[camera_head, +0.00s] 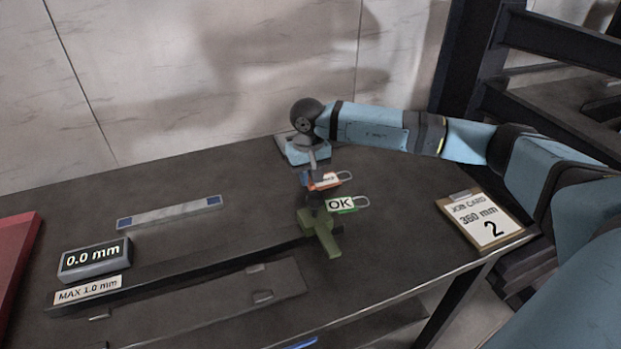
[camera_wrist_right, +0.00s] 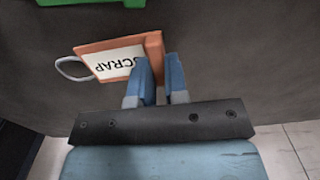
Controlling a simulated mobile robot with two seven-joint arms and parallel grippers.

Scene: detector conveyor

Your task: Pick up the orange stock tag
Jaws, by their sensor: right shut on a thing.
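The orange stock tag (camera_wrist_right: 108,58) has a white label reading SCRAP and a grey wire loop at one end. In the head view the tag (camera_head: 324,180) lies on the dark table, partly hidden by my right gripper (camera_head: 309,175). In the right wrist view my right gripper (camera_wrist_right: 161,80) is shut on the tag's upright orange end. The tag looks to be at or very near the table top; I cannot tell if it touches. My left gripper is not in view.
A green OK tag (camera_head: 342,205) lies just in front of the orange tag, beside an olive-green clamp-like part (camera_head: 320,232). A job card (camera_head: 483,219) lies at the right edge. A 0.0 mm display (camera_head: 94,259) and a flat bar (camera_head: 170,212) are at left.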

